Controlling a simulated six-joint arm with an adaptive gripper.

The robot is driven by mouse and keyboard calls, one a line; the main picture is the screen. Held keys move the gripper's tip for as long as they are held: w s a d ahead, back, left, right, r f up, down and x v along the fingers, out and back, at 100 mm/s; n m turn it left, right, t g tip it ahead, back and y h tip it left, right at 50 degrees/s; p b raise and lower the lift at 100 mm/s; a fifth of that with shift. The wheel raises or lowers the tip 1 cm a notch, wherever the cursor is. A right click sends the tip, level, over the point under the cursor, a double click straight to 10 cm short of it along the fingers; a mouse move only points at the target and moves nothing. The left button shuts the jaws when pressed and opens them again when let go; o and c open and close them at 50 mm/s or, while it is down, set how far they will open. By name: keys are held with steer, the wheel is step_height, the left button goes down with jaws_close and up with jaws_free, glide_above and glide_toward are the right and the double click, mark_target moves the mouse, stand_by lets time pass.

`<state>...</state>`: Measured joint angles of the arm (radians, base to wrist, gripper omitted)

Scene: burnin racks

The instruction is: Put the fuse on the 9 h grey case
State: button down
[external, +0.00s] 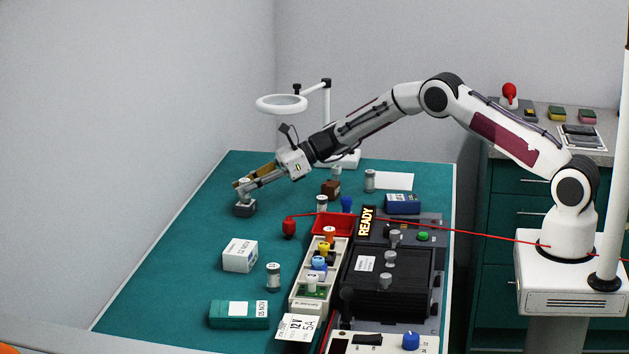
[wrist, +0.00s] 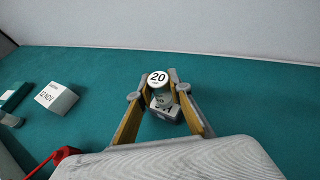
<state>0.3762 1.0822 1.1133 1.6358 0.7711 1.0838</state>
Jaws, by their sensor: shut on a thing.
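The fuse (wrist: 158,78) is a small clear cylinder with a white cap marked 20. My gripper (external: 243,184) is shut on it at the far left of the bench, and it also shows between the yellow-sided fingers in the wrist view. A small dark grey case (external: 245,210) with a pale top is directly under the fuse. The grey case also shows just behind and below the fuse in the wrist view (wrist: 168,115). The fuse looks upright, at or just above the case top; I cannot tell if they touch. The case's hour marking is mostly hidden.
A white box (external: 240,255), a teal box (external: 239,316) and another fuse (external: 273,277) stand nearer the front. A red plug (external: 289,228) on a red cable lies right of the case. A ring lamp (external: 281,104) rises behind. Mat around the case is clear.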

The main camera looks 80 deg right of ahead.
steer(key=shift+f, duration=0.15)
steer(key=c, duration=1.8)
jaws_free()
steer(key=shift+c, duration=0.2)
steer(key=v, duration=1.2)
steer(key=shift+r, duration=0.25)
